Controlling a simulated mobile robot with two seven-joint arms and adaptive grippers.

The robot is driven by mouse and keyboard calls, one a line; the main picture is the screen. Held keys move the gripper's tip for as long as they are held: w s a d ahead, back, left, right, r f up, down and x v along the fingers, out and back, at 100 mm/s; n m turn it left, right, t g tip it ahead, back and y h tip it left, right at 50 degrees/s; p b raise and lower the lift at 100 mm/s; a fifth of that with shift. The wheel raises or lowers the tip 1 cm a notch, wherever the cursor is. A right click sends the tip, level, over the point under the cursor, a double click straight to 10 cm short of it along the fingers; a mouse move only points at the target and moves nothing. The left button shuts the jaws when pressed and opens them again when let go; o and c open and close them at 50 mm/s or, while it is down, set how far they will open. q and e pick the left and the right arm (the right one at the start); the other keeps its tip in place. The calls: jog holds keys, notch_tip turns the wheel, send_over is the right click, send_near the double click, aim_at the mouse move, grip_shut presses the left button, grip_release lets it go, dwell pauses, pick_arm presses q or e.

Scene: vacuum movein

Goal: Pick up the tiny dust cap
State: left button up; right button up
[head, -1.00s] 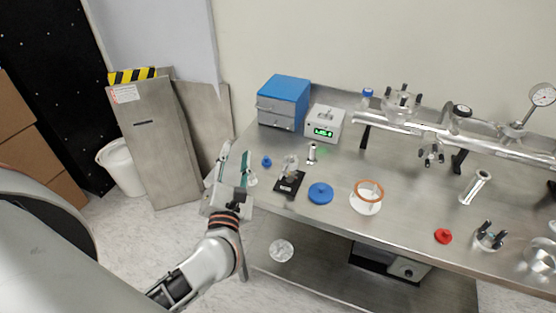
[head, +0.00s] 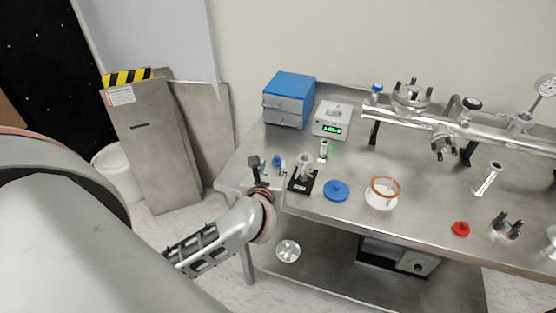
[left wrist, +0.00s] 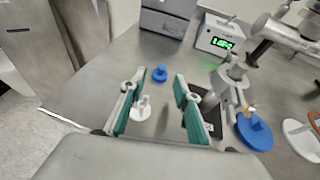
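Two small caps are near my left gripper (head: 268,169). A tiny blue cap (head: 276,160) stands near the bench's left end; in the left wrist view this blue cap (left wrist: 159,73) is just beyond the fingertips. A small white cap-like piece (left wrist: 142,108) shows between the fingers, closer to the left one. I cannot tell which of the two is the tiny dust cap. My left gripper, also in the left wrist view (left wrist: 155,90), is open, its teal-padded fingers apart and holding nothing. Contact with the white piece cannot be judged. My right gripper is out of view.
A small stand on a black base (head: 302,183) is close to the right finger. A larger blue cap (head: 337,190), a white piece with an orange ring (head: 383,198) and a red cap (head: 461,228) lie farther right. A blue drawer box (head: 289,99) and a display unit (head: 332,120) stand behind.

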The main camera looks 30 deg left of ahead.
aim_at(277, 157)
pick_arm(q)
jog(key=x, duration=0.7)
jog(key=shift+w, duration=0.35)
jog(key=c, duration=0.8)
